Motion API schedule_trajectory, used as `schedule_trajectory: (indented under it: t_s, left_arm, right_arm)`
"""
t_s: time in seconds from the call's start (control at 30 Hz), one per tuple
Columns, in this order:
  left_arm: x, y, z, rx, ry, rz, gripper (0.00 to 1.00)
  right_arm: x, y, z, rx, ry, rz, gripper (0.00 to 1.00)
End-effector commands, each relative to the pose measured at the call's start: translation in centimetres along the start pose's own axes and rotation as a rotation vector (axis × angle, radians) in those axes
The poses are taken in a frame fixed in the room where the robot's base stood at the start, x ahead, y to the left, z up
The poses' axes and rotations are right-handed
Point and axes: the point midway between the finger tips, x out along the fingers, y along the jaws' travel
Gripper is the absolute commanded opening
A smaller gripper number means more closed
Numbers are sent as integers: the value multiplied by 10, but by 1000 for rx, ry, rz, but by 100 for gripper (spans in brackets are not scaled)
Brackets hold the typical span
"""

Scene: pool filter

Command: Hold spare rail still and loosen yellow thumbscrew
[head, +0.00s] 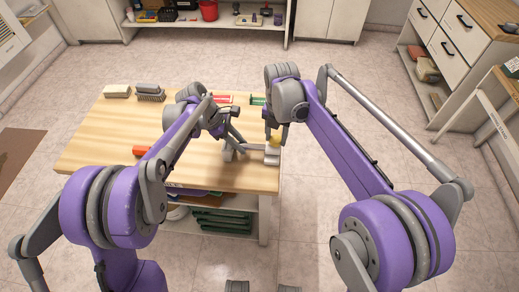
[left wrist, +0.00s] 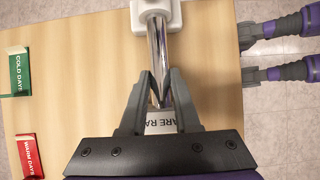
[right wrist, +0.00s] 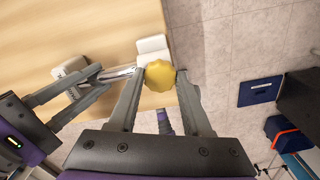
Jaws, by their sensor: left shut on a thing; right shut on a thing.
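The spare rail (left wrist: 158,45) is a shiny metal bar, with a white end block (left wrist: 152,14) at the far end and a labelled white block (left wrist: 160,122) between the bases of my fingers. My left gripper (left wrist: 158,90) is shut on the rail; it also shows in the right wrist view (right wrist: 98,76). The yellow thumbscrew (right wrist: 160,75) is a round knob at the white end block (right wrist: 153,46). My right gripper (right wrist: 162,72) is shut on the knob, one finger on each side. In the head view the knob (head: 276,139) shows at the table's right edge, partly covered by the gripper.
The wooden table (head: 110,140) has two brushes (head: 150,92) (head: 117,91) at the back left and an orange object (head: 141,151) in front. Open floor lies right of the table.

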Motion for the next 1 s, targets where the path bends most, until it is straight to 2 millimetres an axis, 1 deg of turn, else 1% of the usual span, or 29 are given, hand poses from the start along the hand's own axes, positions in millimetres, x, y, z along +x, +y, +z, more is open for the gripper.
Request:
schedule_trajectory:
  t_s: [0.03, 0.13, 0.47, 0.57, 0.9, 1.0]
  left_arm:
    - [0, 0, 0, 0, 0, 0, 0]
    - [0, 0, 0, 0, 0, 0, 0]
    - [0, 0, 0, 0, 0, 0, 0]
    - [0, 0, 0, 0, 0, 0, 0]
    - [0, 0, 0, 0, 0, 0, 0]
    - [0, 0, 0, 0, 0, 0, 0]
  right_arm:
    - [0, 0, 0, -15, 0, 0, 52]
    - [0, 0, 0, -11, 0, 0, 70]
    - [-2, 0, 0, -8, 0, 0, 71]
    - [-12, 0, 0, -8, 0, 0, 71]
    - [-52, 0, 0, -7, 0, 0, 71]
    - [-58, 0, 0, -7, 0, 0, 71]
